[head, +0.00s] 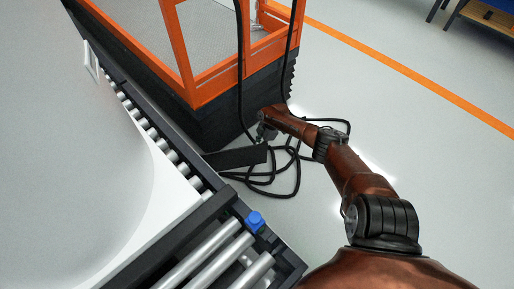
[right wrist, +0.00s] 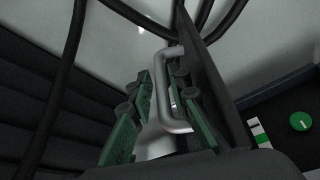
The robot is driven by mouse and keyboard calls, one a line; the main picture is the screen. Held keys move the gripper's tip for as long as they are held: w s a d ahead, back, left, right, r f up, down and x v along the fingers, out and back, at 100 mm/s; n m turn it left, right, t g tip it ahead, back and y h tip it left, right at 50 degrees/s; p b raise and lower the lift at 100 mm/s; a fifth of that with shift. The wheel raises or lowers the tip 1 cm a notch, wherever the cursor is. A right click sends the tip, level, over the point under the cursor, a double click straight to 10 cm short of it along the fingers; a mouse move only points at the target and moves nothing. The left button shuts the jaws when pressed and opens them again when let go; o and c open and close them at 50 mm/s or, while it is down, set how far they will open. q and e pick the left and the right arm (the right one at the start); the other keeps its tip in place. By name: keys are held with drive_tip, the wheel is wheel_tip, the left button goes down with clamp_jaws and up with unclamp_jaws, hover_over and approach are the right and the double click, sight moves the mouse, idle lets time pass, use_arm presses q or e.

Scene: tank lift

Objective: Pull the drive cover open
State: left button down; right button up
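The drive cover (head: 236,157) is a dark flat panel that stands out at an angle from the base of the orange-framed lift in the head view. In the right wrist view the cover (right wrist: 213,75) shows nearly edge-on, with a bent metal handle (right wrist: 163,85) on its near face. My right gripper (head: 266,131) is at the cover's outer end. Its green finger pads (right wrist: 163,100) close in on both sides of the handle. To the right of the cover a dark recess shows a green knob (right wrist: 300,121). My left gripper is not in view.
Black cables (head: 278,180) loop on the floor by the cover and hang past the lift (head: 196,92). A roller conveyor (head: 205,250) with a blue knob (head: 254,221) and a large white tank (head: 85,190) fills the left. The floor to the right is clear.

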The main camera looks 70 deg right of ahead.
drive_tip(key=v, duration=1.2)
drive_tip(key=shift+o, duration=0.2)
